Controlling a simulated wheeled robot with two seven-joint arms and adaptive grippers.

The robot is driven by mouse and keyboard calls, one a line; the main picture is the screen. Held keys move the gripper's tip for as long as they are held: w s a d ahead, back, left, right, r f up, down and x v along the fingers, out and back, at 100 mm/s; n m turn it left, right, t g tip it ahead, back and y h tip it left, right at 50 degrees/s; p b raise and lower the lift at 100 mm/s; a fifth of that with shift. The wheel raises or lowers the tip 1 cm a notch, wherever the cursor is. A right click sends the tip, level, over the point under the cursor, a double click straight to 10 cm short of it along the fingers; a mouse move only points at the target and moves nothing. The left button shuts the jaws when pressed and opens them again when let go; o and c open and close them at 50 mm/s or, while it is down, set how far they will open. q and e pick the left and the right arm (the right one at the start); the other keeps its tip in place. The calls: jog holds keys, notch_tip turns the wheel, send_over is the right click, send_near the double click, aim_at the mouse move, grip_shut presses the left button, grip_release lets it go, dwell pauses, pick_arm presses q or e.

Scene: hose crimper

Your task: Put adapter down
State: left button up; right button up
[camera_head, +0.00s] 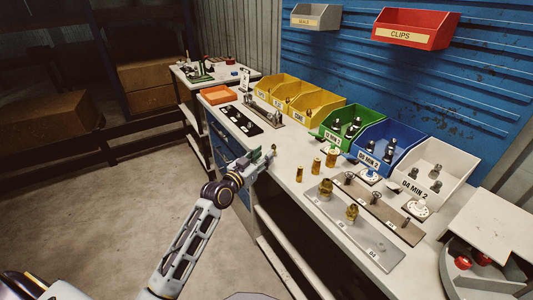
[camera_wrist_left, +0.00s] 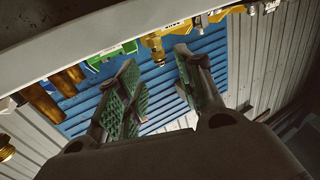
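A small brass adapter (camera_head: 274,148) stands on the white worktop (camera_head: 285,190) by the front edge, just beyond the tips of my left gripper (camera_head: 262,158). In the left wrist view, which is turned upside down, the adapter (camera_wrist_left: 153,43) shows between the two green-padded fingers of the left gripper (camera_wrist_left: 160,62). The fingers are apart, with a gap visible on both sides of the adapter. The adapter appears upright. Its exact contact with the worktop is hard to tell. My right gripper is in neither view.
Brass pieces (camera_head: 316,165) stand to the right, near a grey tray (camera_head: 370,245) holding more brass fittings. Yellow (camera_head: 293,98), green (camera_head: 341,128), blue (camera_head: 388,147) and white (camera_head: 432,172) bins line the back. A black tray (camera_head: 240,121) and orange box (camera_head: 217,95) lie left.

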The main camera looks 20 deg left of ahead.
pick_arm(q)
jog(key=shift+v, duration=2.35)
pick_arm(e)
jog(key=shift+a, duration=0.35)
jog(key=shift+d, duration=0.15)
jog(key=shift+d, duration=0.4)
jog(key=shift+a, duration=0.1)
